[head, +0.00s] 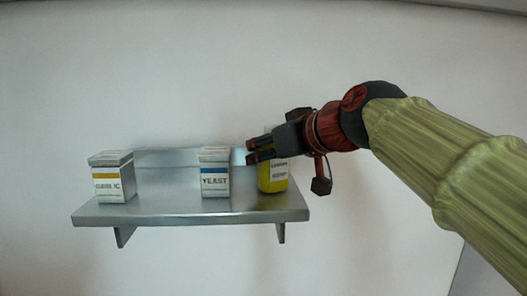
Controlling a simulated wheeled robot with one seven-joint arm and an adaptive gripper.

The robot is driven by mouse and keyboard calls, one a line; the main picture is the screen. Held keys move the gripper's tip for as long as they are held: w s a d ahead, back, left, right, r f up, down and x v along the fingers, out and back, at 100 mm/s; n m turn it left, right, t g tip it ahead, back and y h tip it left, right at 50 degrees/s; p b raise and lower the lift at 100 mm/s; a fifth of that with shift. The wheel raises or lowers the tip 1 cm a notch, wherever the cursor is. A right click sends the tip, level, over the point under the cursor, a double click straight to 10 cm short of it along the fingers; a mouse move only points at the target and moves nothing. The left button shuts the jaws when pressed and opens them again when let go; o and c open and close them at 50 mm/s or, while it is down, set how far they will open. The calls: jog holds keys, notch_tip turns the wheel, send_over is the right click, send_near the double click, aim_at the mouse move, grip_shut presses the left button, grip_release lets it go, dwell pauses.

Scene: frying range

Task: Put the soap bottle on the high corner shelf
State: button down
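The yellow soap bottle (273,184), with a pale label, stands upright at the right end of the metal shelf (160,212). My gripper (253,151) reaches in from the right at the height of the bottle's upper part. Its two dark fingers with reddish tips point left, one above the other, with a small gap between them. The fingers cross in front of the bottle and hide part of its upper body. Nothing shows held between the fingertips. I cannot tell whether a finger touches the bottle.
A white box with a blue band marked YEAST (215,175) stands mid-shelf, left of my fingertips. Another box with a yellow band (112,178) stands at the left end. The shelf is bare between the two boxes. A plain wall is behind.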

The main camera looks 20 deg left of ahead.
jog(key=shift+w+f, duration=0.1)
jog(key=shift+f, duration=0.05)
jog(key=c, duration=1.1)
grip_release()
jog(key=shift+o, duration=0.5)
jog(key=shift+d+r, duration=0.15)
jog(key=shift+r, duration=0.1)
jog(key=b+v, duration=0.2)
jog(key=v, duration=0.9)
jog(key=shift+s+d, duration=0.2)
jog(key=shift+s, duration=0.1)
